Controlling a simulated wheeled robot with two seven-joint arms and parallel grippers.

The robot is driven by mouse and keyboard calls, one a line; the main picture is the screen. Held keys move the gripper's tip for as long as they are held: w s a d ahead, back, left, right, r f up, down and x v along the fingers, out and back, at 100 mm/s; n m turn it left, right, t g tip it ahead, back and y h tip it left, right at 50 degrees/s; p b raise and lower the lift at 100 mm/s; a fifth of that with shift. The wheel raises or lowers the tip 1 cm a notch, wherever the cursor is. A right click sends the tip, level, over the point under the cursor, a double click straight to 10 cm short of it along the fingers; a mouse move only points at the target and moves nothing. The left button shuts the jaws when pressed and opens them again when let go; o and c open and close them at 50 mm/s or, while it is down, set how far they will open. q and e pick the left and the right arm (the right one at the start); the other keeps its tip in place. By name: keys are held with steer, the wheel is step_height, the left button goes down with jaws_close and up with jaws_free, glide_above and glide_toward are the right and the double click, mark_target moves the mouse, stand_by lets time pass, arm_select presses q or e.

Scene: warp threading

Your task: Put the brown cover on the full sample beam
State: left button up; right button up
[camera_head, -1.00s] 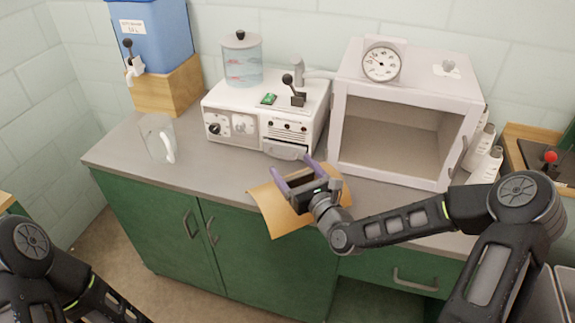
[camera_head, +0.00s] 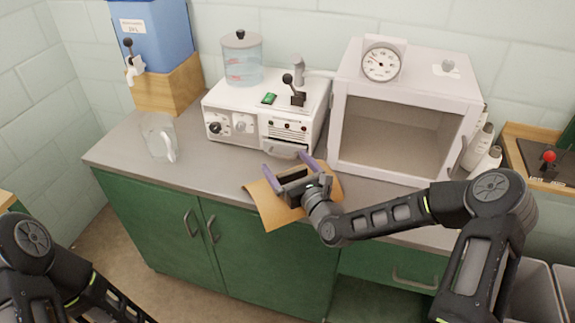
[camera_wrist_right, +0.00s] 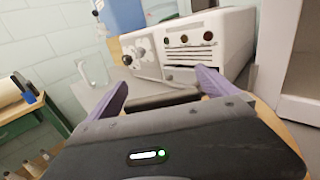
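The brown cover (camera_head: 268,208) looks like a thin tan sheet at the counter's front edge, its near corner in front of the green cupboard doors. My right gripper (camera_head: 290,170) is over it, purple fingers spread wide around a dark block at the sheet's middle. The gripper appears to hold the cover by this block; the contact is partly hidden. In the right wrist view, a bar spans between the fingers (camera_wrist_right: 160,98), and a strip of the cover (camera_wrist_right: 291,128) shows at right. I cannot identify the full sample beam. My left gripper is out of view.
A white machine (camera_head: 245,133) stands behind the cover. An open-fronted white cabinet (camera_head: 334,140) is to its right. A glass jug (camera_head: 158,135) stands at left, with bare counter (camera_head: 205,175) between. The right wrist view shows a pale roll (camera_wrist_right: 12,92) on a green bench at far left.

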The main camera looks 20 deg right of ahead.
steer(key=shift+r, duration=0.15)
steer(key=shift+s+d, duration=0.1)
steer(key=shift+s, duration=0.15)
steer(key=b+v, duration=0.1)
steer(key=v, duration=1)
steer(key=shift+s, duration=0.3)
